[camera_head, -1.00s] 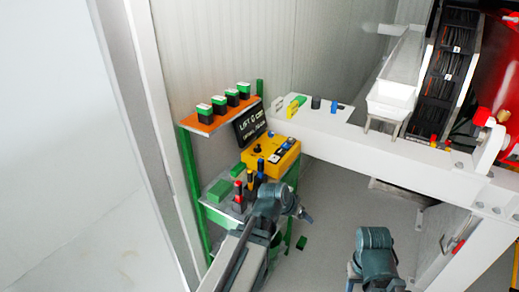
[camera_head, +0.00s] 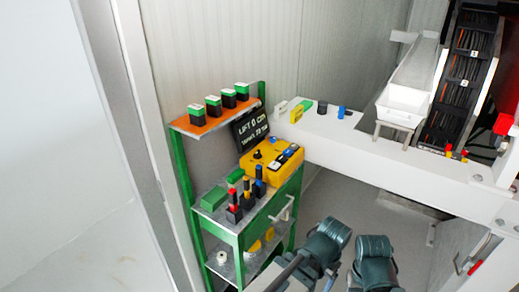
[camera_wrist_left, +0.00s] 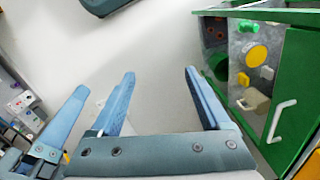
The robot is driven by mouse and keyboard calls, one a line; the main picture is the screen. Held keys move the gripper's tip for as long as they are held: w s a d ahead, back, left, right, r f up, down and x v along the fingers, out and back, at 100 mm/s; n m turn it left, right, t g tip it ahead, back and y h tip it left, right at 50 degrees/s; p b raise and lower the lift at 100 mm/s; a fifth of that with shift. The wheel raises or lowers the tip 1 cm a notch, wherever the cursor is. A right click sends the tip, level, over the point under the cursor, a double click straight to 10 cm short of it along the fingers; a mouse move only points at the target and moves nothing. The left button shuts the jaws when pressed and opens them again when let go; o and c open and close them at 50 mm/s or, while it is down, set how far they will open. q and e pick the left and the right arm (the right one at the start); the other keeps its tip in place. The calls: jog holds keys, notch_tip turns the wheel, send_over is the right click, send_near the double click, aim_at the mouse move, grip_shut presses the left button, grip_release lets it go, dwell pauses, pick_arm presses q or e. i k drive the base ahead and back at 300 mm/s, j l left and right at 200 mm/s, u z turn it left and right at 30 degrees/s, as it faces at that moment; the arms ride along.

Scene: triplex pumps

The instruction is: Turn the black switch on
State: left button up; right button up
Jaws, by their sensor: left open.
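A yellow control box (camera_head: 262,168) sits on the top of a green cart (camera_head: 241,232) in the head view. A small black knob (camera_head: 257,155) stands up from its left part, and dark and blue controls (camera_head: 287,153) sit on its right part. I cannot tell which is the black switch or how it is set. My left gripper (camera_wrist_left: 158,77) is open and empty in the left wrist view, pointing at the floor beside the cart. In the head view my left arm is at the lower middle, apart from the box. My right arm shows beside it, but its gripper does not.
Several tools with red, yellow and blue ends (camera_head: 240,198) stand in front of the box. A dark display (camera_head: 251,126) reading LIFT 0 stands behind it. An orange shelf (camera_head: 205,124) holds several green-black blocks. A white beam (camera_head: 375,143) lies right; the cart handle (camera_wrist_left: 277,121) juts out.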

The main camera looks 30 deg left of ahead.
aim_at(257, 156)
jog(key=i+l+u, duration=0.25)
jog(key=i, duration=0.3)
jog(key=i+l+u, duration=0.25)
jog(key=i+l, duration=0.15)
jog(key=i, duration=0.1)
